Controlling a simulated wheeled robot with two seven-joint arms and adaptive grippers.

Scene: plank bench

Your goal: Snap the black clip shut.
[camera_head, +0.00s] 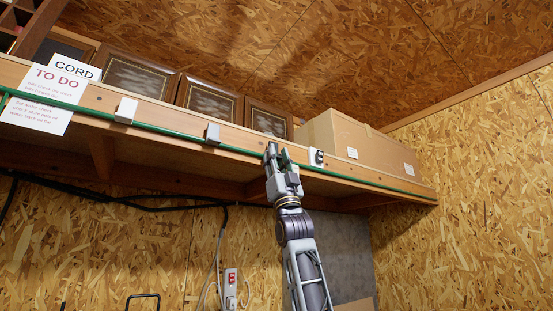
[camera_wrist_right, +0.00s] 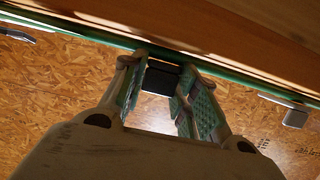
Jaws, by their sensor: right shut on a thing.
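My right gripper (camera_head: 277,153) is raised to the front edge of the shelf, at the green cord (camera_head: 165,128). In the right wrist view its two fingers (camera_wrist_right: 166,68) are closed on the sides of a small black clip (camera_wrist_right: 157,80), just beside the cord (camera_wrist_right: 60,28). In the head view the fingers hide this clip. Whether its lid is snapped shut cannot be told. My left gripper is not in view.
A small white and black piece (camera_head: 317,157) is right of the gripper. Framed pictures (camera_head: 210,104) and a cardboard box (camera_head: 345,137) stand on the shelf (camera_head: 160,115). Paper notes (camera_head: 45,95) hang at left.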

